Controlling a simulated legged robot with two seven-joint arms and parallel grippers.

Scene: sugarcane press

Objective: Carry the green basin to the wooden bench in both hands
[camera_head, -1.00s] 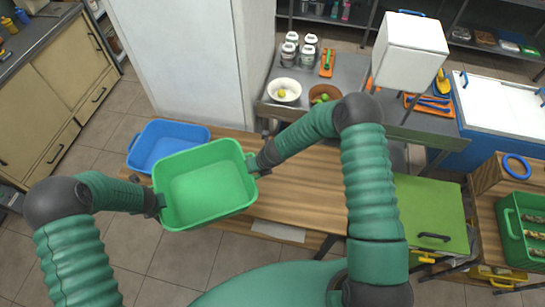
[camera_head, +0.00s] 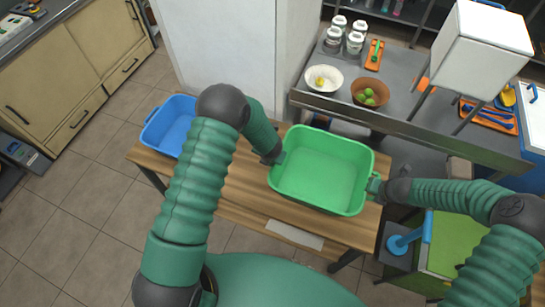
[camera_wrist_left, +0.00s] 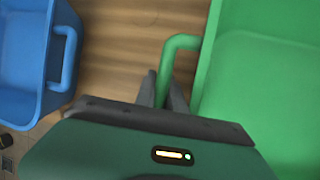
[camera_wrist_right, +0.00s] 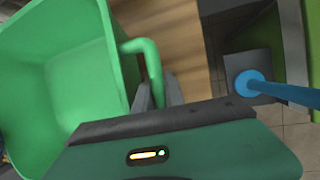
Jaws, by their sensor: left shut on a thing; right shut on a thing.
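The empty green basin (camera_head: 318,172) is over the right half of the wooden bench (camera_head: 232,192), level or nearly so. I cannot tell whether its bottom touches the bench top. My left gripper (camera_head: 277,158) is shut on the basin's left handle, which shows in the left wrist view (camera_wrist_left: 177,46). My right gripper (camera_head: 376,187) is shut on the basin's right handle, which shows in the right wrist view (camera_wrist_right: 146,50).
A blue basin (camera_head: 172,128) stands on the bench's left end. Behind is a metal table with a white bowl (camera_head: 323,79), a brown bowl (camera_head: 370,93) and jars. A blue-handled object (camera_head: 408,240) and a green surface (camera_head: 452,243) lie right of the bench.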

